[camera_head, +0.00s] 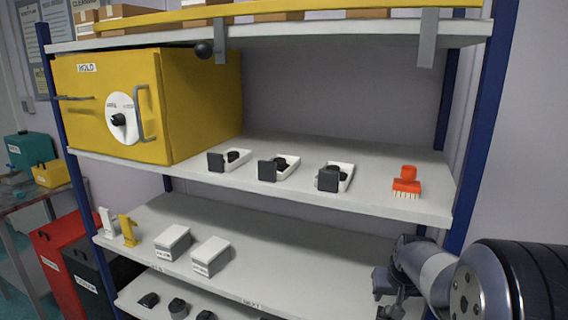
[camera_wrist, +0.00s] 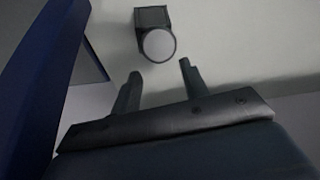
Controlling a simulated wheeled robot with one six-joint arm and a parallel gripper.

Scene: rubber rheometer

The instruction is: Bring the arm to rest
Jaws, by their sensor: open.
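My arm comes in from the lower right in the head view. My gripper (camera_head: 384,292) is at the right end of the middle shelf (camera_head: 290,262), close to the right blue post. In the wrist view my gripper (camera_wrist: 160,70) has its two dark fingers spread, with nothing between them. A dark block with a round pale grey face (camera_wrist: 158,45) shows just beyond the fingertips, apart from them. I cannot tell which thing in the head view this block is.
The upper shelf holds a yellow cabinet (camera_head: 190,105), three white trays with dark pieces, such as the left tray (camera_head: 242,156), and a red brush (camera_head: 407,184). White boxes (camera_head: 211,256) stand on the middle shelf. Dark pieces (camera_head: 178,306) lie on the lower shelf. A blue post (camera_head: 478,135) rises beside my arm.

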